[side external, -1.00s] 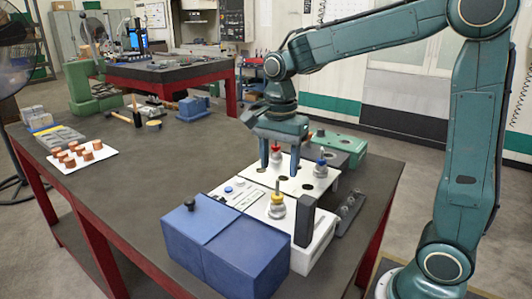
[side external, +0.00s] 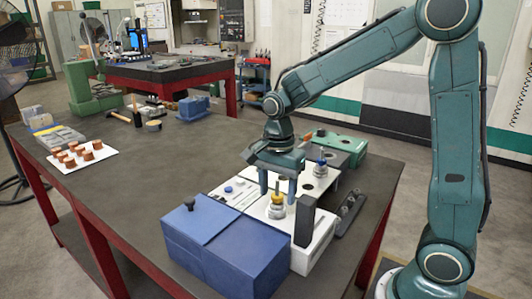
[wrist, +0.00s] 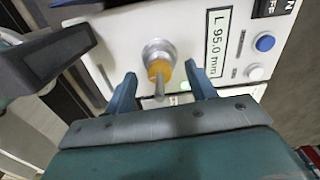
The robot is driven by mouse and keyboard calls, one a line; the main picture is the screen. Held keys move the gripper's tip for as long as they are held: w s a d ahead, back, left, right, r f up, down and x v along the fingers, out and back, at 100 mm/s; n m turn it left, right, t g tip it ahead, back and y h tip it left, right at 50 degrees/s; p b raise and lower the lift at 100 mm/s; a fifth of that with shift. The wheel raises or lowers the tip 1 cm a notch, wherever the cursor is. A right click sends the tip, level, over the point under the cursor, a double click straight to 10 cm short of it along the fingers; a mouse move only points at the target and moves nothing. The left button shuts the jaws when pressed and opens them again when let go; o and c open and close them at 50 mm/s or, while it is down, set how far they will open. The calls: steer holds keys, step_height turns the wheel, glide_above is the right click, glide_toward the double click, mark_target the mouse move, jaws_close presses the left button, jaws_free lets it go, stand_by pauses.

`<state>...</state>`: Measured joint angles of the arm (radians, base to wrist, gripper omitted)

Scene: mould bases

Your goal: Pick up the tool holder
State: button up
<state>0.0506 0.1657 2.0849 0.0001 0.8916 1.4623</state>
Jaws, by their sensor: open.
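A tool holder with a yellow collar and a silver body (side external: 277,209) stands upright on the white mould-base unit (side external: 319,243). In the wrist view the same tool holder (wrist: 158,60) shows just beyond my fingertips, between their lines. My gripper (side external: 277,190) is open and empty, pointing down just behind and above the yellow-collared holder. Its two blue fingers (wrist: 161,82) are spread in the wrist view, apart from the holder.
A dark upright block (side external: 305,221) stands close to the right of the yellow-collared holder. A blue box (side external: 225,245) is at the front left. Copper pieces sit on a white plate (side external: 105,157) at the far left. The middle of the table is clear.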

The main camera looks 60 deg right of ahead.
steer(key=shift+f, duration=0.7)
steer(key=shift+r, duration=0.1)
jaws_close()
